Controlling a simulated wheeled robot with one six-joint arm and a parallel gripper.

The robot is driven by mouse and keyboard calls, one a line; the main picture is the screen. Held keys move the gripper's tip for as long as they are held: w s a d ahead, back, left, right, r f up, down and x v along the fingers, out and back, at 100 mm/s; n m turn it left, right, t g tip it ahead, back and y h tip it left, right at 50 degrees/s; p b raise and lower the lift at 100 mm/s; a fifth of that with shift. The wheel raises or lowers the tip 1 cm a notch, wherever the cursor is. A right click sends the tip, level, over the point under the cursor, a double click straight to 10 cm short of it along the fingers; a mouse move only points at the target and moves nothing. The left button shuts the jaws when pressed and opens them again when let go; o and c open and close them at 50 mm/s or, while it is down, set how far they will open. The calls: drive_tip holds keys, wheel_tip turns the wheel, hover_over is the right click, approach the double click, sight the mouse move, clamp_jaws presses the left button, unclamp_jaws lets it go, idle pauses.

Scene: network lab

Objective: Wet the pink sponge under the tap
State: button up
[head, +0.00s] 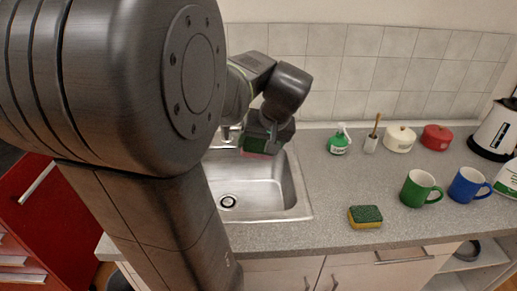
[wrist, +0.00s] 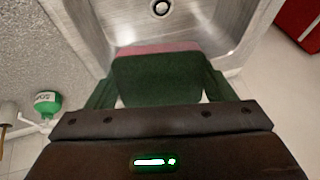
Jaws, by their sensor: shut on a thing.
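My gripper (head: 267,138) is over the back of the steel sink (head: 290,186) in the head view. It is shut on the pink sponge (wrist: 160,48), which has a dark green scouring side; a finger presses each side in the wrist view. Its pink edge also shows below the gripper in the head view (head: 256,155). The sponge is above the basin, clear of its floor. Part of the tap (head: 226,132) shows behind the sink, mostly hidden by my arm. I cannot see its spout or any running water.
A yellow sponge with a green top (head: 366,216) lies on the counter right of the sink. A green mug (head: 420,189), a blue mug (head: 467,186) and a kettle (head: 495,130) stand farther right. A green bottle (head: 338,144) and a brush (head: 373,135) stand behind.

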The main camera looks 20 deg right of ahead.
drive_tip(key=shift+w+a+r, duration=0.15)
drive_tip(key=shift+w+a, duration=0.05)
drive_tip(key=shift+a, duration=0.3)
drive_tip(key=shift+w+a+f, duration=0.1)
drive_tip(key=shift+w+f, duration=0.1)
drive_tip(key=shift+w, duration=0.65)
drive_tip(key=w+a+f, duration=0.2)
drive_tip(key=w+a, duration=0.1)
drive_tip(key=w, duration=0.8)
drive_tip(key=shift+w+f, duration=0.2)
drive_tip(key=shift+w, duration=0.1)
drive_tip(key=s+d+b, duration=0.1)
drive_tip(key=s+d, duration=0.1)
drive_tip(key=s, duration=0.5)
drive_tip(key=shift+s, duration=0.4)
idle(0.9)
